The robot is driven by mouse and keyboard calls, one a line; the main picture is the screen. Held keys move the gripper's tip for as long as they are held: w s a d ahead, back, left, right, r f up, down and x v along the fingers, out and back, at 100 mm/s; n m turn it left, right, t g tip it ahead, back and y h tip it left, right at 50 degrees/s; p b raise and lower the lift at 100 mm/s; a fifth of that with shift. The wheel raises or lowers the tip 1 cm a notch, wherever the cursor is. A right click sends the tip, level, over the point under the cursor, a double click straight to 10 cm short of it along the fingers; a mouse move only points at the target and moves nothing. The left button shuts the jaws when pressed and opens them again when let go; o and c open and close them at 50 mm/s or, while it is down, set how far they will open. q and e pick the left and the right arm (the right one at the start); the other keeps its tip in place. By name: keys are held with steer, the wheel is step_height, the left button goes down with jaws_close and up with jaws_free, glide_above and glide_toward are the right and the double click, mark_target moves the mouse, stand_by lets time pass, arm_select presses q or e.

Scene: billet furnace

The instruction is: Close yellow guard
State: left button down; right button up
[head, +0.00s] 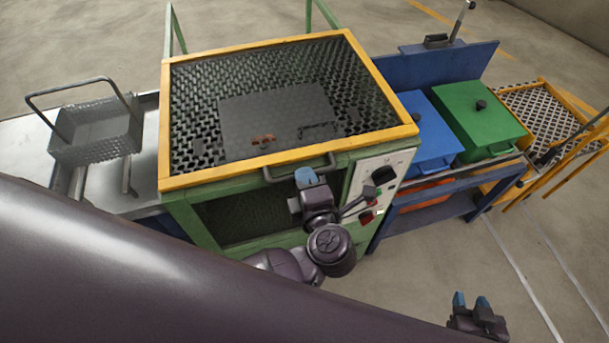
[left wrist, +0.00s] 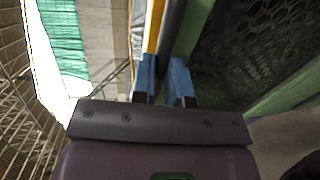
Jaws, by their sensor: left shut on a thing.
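The yellow guard (head: 268,169) is a yellow frame with dark mesh, lying over the top of the green furnace (head: 180,212). A dark bar handle (head: 278,176) runs along its front edge. My left gripper (head: 306,178) is at the right part of this handle, its blue fingertips just below the yellow edge. In the left wrist view my left gripper (left wrist: 164,80) has its blue fingers either side of the dark handle (left wrist: 172,28), beside a yellow strip and a green post. My right gripper (head: 471,300) is low at the right, with its fingers apart and empty.
A control panel (head: 379,190) with a black knob is right of my left gripper. A wire basket (head: 95,130) stands on the metal table at left. Blue (head: 428,125) and green (head: 482,118) boxes sit on a blue bench at right. Floor around my right gripper is clear.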

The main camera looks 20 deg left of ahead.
arm_select(q)
steer(key=shift+s+d+f, duration=0.1)
steer(key=shift+s+d, duration=0.45)
steer(key=shift+s, duration=0.2)
arm_select(e)
steer(key=shift+r, duration=0.3)
steer(key=shift+s+f, duration=0.1)
arm_select(q)
steer(key=c, duration=1.5)
jaws_free()
steer(key=o, duration=0.4)
steer(key=shift+s+d, duration=0.1)
arm_select(e)
steer(key=shift+s+d+f, duration=0.15)
steer(key=shift+s, duration=0.25)
steer(key=shift+w, duration=0.1)
